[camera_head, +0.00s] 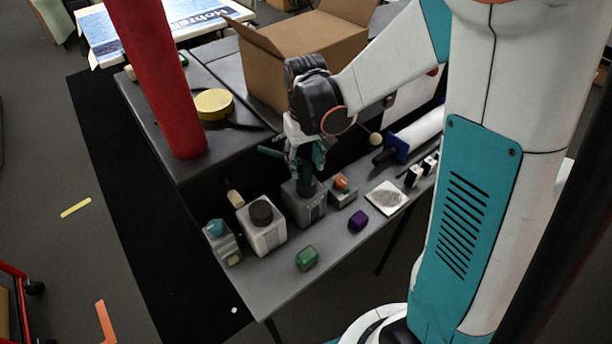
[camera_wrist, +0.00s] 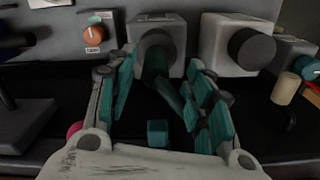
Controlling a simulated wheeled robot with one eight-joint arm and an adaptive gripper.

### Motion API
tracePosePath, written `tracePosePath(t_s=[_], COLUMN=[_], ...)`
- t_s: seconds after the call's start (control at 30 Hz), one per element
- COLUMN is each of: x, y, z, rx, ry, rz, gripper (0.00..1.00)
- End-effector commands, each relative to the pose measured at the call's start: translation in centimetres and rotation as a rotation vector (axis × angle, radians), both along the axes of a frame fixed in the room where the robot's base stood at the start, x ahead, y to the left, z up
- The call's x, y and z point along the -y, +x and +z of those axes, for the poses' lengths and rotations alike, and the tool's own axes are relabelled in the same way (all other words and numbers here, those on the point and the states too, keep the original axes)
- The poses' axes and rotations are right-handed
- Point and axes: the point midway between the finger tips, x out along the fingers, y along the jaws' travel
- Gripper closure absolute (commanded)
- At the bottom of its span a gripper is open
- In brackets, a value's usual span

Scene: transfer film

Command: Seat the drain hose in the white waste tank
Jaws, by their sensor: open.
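The white waste tank (camera_head: 262,232), a pale box with a dark round cap, stands on the grey table. In the wrist view, the white tank (camera_wrist: 214,42) is right of the middle. Beside it stands a grey tank (camera_head: 296,208), in the wrist view the grey tank (camera_wrist: 139,34). The dark green drain hose (camera_wrist: 156,66) appears to stand in the grey tank's round dark opening. It runs up between the fingers of my gripper (camera_wrist: 160,78), which are apart around it. In the head view my gripper (camera_head: 305,163) is directly above the grey tank.
A small box with an orange knob (camera_head: 342,184), a purple block (camera_head: 358,221) and a green block (camera_head: 307,258) are near the tanks. A teal-knobbed unit (camera_head: 222,240) stands left of the white tank. A red column (camera_head: 155,75) and cardboard box (camera_head: 300,45) are behind.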

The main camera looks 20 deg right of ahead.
Motion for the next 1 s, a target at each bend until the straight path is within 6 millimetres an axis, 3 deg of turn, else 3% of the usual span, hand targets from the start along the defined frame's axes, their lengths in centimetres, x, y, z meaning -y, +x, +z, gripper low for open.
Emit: tracePosePath(t_s=[0.23,0.57,0.8,1.0], x=[0.4,0.4,0.4,0.4], y=[0.4,0.3,0.3,0.3], z=[-3.6,-4.3,-4.3,-4.2], rx=[0.0,0.0,0.0,0.0], ry=[0.0,0.0,0.0,0.0], rz=[-0.001,0.0,0.0,0.0], gripper=[0.53,0.53,1.0,1.0])
